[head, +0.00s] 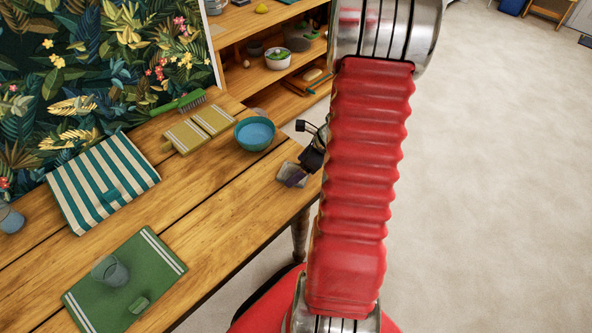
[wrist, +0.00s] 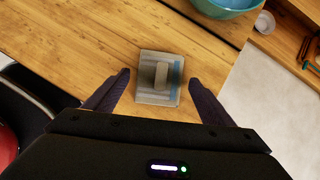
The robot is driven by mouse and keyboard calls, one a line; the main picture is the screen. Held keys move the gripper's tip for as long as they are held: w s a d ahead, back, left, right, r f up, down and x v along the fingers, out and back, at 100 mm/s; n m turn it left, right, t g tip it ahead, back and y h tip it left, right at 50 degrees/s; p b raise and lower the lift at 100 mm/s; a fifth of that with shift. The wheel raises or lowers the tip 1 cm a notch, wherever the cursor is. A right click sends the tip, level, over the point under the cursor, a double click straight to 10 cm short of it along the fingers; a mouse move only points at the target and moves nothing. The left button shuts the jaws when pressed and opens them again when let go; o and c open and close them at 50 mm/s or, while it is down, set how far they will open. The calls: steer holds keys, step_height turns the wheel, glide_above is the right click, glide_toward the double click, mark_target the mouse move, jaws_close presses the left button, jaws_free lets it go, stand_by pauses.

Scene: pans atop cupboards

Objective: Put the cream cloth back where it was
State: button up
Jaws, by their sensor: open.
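A small square folded cloth (wrist: 148,96), greyish-cream with a blue band down its right side, lies on the wooden table near its edge. A pale oblong piece (wrist: 161,75) shows on its middle. It also shows in the head view as a greyish patch (head: 289,171). I cannot tell for sure that this is the cream cloth. My gripper (wrist: 161,78) is open and empty, its fingers apart on either side of the cloth in the wrist view. I cannot tell the height between them. In the head view my red arm hides part of the gripper.
The table (head: 215,215) holds a teal bowl (head: 255,134), an olive striped cloth (head: 199,128), a green brush (head: 180,103), a teal-striped cloth (head: 85,191) and a green mat (head: 160,250) with a glass (head: 110,270). Shelves (head: 262,78) stand behind. Open floor (head: 500,180) lies right.

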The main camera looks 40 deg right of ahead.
steer(key=v, duration=1.1)
steer(key=shift+s+r, duration=0.15)
steer(key=shift+r, duration=0.15)
steer(key=shift+d, duration=0.1)
